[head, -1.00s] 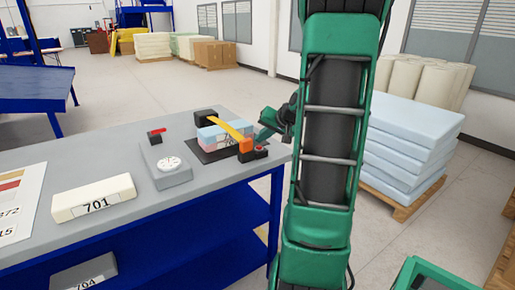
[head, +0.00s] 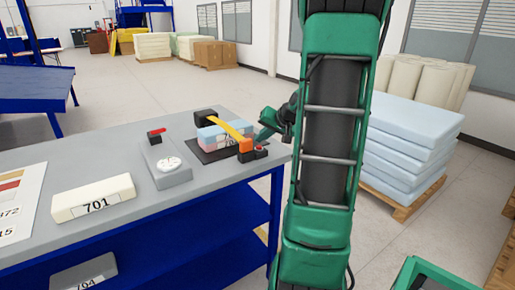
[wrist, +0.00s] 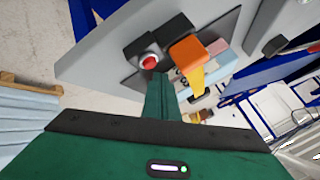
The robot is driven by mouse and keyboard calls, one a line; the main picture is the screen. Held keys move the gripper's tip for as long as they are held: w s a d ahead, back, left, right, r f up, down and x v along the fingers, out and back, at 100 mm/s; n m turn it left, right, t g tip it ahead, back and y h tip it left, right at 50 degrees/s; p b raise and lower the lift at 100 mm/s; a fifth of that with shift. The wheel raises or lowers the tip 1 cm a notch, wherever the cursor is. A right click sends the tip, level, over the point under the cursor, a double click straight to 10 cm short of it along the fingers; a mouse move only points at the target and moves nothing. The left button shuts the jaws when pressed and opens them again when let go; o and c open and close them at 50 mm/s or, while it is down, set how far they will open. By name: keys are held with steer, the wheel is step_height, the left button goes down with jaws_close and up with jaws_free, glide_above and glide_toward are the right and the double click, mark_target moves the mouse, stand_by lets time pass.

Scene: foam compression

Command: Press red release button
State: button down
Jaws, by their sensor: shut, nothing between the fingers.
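The red release button (head: 260,148) sits on a small black housing at the right end of the grey bench. In the wrist view the red button (wrist: 149,62) shows clearly, just beyond the tip of my gripper (wrist: 155,78). The green fingers are closed together and hold nothing. In the head view my gripper (head: 263,134) is beside the button, close to it; whether they touch cannot be told. A yellow lever (head: 227,125) with an orange end (head: 245,146) lies over pink and blue foam (head: 212,138) on a black base, left of the button.
Stacked blue foam sheets (head: 408,140) on a pallet stand right of my arm.

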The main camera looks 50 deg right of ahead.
stand_by(0.7)
steer(key=shift+f, duration=0.4)
steer(key=shift+f, duration=0.45)
stand_by(0.9)
steer(key=shift+r, duration=0.9)
steer(key=shift+r, duration=0.1)
steer(key=shift+r, duration=2.4)
steer(key=shift+a, duration=0.1)
